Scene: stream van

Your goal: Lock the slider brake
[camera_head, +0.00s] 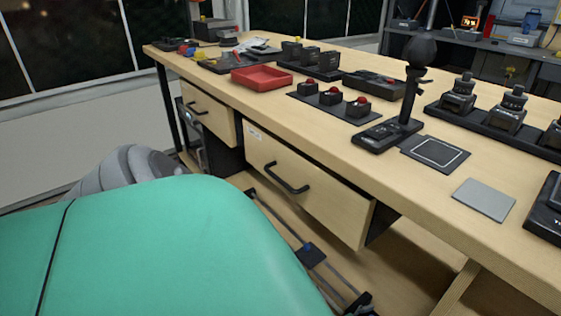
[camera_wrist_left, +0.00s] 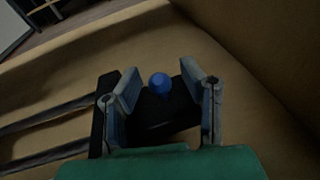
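The slider is a pair of thin rails (camera_head: 278,222) on the wooden board under the workbench, with a black carriage (camera_head: 311,256) bearing a small blue part. In the left wrist view, a blue knob (camera_wrist_left: 160,84) stands on a black block (camera_wrist_left: 170,116), with the rails (camera_wrist_left: 50,120) running off to the left. My left gripper (camera_wrist_left: 160,72) is open, its fingers on either side of the knob with visible gaps. In the head view the left gripper cannot be seen; a green shell fills the foreground. My right gripper is in neither view.
The workbench (camera_head: 440,199) overhangs the slider. Drawers with black handles (camera_head: 287,182) face the slider. On the bench are a red tray (camera_head: 261,78), button boxes (camera_head: 332,97), a black microphone stand (camera_head: 410,100) and a grey pad (camera_head: 484,200). A wooden wall (camera_wrist_left: 260,50) rises beside the gripper.

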